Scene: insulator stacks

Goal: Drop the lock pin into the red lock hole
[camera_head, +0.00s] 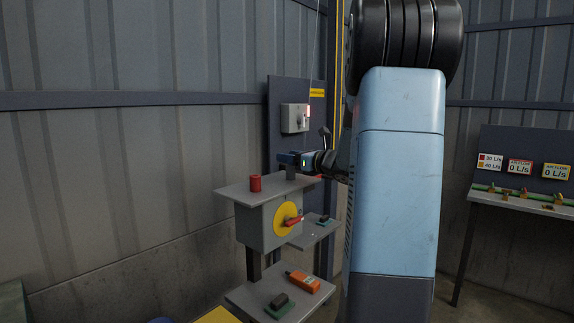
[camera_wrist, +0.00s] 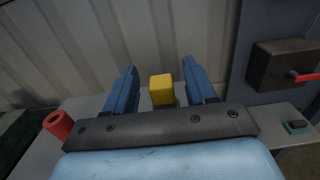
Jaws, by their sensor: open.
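A yellow block (camera_wrist: 162,89), possibly the head of the lock pin, stands between the two blue fingers of my open gripper (camera_wrist: 160,67), with a gap on each side. In the head view my gripper (camera_head: 288,158) is over the right part of a grey stand top (camera_head: 228,190); the yellow block cannot be made out there. A red upright cylinder (camera_head: 255,183) stands on the same top, left of my gripper. In the wrist view the red cylinder (camera_wrist: 58,124) shows a dark opening in its upper end, possibly the lock hole.
Below the top is a grey box with a yellow disc (camera_head: 286,220) and red handle. A lower shelf holds an orange device (camera_head: 304,281) and a dark block (camera_head: 279,301). A grey switch box (camera_head: 295,118) is on the panel behind. A bench (camera_head: 520,203) stands far right.

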